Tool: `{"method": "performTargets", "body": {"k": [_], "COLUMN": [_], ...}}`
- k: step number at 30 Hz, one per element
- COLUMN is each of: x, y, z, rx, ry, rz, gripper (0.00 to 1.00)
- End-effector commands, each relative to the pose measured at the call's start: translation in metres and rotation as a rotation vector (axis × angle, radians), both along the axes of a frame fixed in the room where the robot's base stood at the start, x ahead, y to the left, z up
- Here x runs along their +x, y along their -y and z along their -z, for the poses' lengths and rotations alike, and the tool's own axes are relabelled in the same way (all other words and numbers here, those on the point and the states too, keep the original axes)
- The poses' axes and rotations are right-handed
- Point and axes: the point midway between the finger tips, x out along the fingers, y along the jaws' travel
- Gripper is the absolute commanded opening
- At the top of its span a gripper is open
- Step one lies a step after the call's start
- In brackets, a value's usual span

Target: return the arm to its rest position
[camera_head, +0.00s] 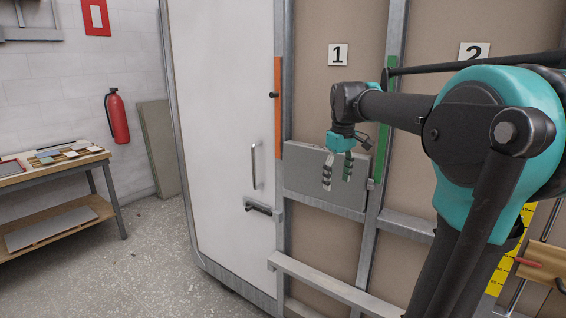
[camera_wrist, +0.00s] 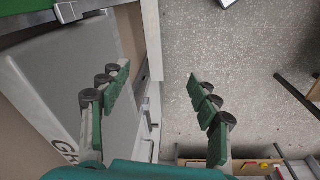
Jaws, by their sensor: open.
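My gripper (camera_head: 337,172) hangs fingers-down in front of the grey box (camera_head: 304,174) on the pod wall in the head view. Its two jointed fingers with green pads are spread apart, with nothing between them. In the wrist view my gripper (camera_wrist: 160,105) is also open, and the speckled floor shows between and beyond the fingers. The grey box (camera_wrist: 58,85) with partly hidden lettering lies left of the fingers there. My arm reaches in from the right, bent at the large teal joint. Whether the gripper touches the box cannot be told from the head view.
The pod wall carries signs 1 (camera_head: 338,54) and 2 (camera_head: 474,53), metal rails and a white door (camera_head: 222,120) with a handle. A workbench (camera_head: 50,170) with tile samples stands left, near a fire extinguisher (camera_head: 117,117). The floor (camera_head: 150,250) between bench and pod is clear.

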Motion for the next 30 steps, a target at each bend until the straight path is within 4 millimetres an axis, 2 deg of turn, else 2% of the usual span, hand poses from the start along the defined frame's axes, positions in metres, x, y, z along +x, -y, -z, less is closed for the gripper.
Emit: {"method": "performTargets", "body": {"k": [3, 8, 12, 15, 18, 21, 25, 30], "x": [-0.023, -0.065, -0.113, -0.146, -0.173, -0.191, -0.200, -0.200], "y": [0.006, 0.014, 0.020, 0.023, 0.025, 0.026, 0.026, 0.026], "z": [0.055, 0.132, 0.195, 0.232, 0.258, 0.274, 0.281, 0.282], "rx": [0.016, 0.048, 0.084, 0.109, 0.130, 0.145, 0.152, 0.153], "ry": [0.042, 0.107, 0.161, 0.195, 0.220, 0.236, 0.244, 0.245], "rz": [0.107, 0.276, 0.418, 0.506, 0.574, 0.616, 0.639, 0.640], "gripper": [0.62, 0.62, 0.62, 0.62, 0.62, 0.62, 0.62, 0.62]}}
